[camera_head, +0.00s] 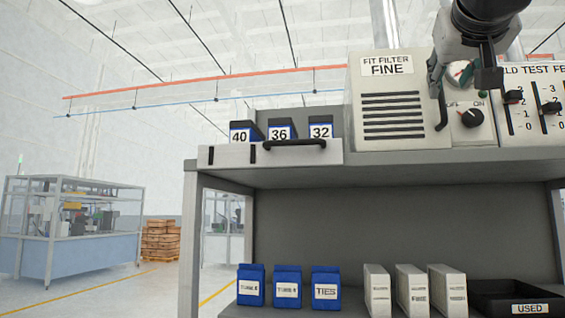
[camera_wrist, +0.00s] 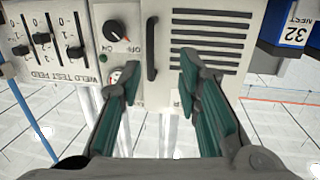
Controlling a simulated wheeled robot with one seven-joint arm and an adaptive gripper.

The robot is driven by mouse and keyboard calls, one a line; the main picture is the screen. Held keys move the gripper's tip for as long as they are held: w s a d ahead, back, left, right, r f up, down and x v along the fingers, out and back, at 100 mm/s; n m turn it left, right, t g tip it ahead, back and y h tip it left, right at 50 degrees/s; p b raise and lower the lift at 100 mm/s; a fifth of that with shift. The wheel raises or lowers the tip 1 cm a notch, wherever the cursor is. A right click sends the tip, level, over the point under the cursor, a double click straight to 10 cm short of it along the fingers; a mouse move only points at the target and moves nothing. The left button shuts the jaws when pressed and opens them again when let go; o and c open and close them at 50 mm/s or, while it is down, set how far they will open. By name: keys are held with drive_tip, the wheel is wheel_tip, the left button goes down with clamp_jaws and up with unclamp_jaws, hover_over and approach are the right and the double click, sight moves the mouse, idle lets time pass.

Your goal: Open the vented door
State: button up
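The vented door (camera_head: 393,118) is a cream panel with black slots. Its label reads FIT FILTER FINE in the head view. It looks closed, and it shows upside down in the wrist view (camera_wrist: 211,42). Its black upright bar handle (camera_head: 441,112) is along the right edge, and it also shows in the wrist view (camera_wrist: 151,48). My gripper (camera_head: 461,80) is at the upper right, near the handle's upper end. In the wrist view its green-padded fingers (camera_wrist: 160,78) are spread wide with nothing between the pads. The handle appears beyond the fingertips; contact cannot be told.
Right of the handle are a knob (camera_head: 471,118) and sliders (camera_head: 513,97); a gauge (camera_head: 460,72) is partly behind my gripper. A drawer (camera_head: 270,153) with numbered blue boxes is at left. Blue packs (camera_head: 288,287), pale boxes (camera_head: 411,291) and a black tray (camera_head: 515,299) stand below.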

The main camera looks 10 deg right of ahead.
sight(442, 96)
drive_tip(key=shift+h, duration=0.4)
drive_tip(key=r+p+x, duration=0.1)
drive_tip(key=x, duration=0.3)
drive_tip(key=p+x, duration=0.1)
drive_tip(key=x, duration=0.3)
drive_tip(key=d+r+p+x, duration=0.1)
drive_tip(key=x, duration=0.4)
drive_tip(key=shift+s+r, duration=0.1)
drive_tip(key=shift+r, duration=0.2)
clamp_jaws()
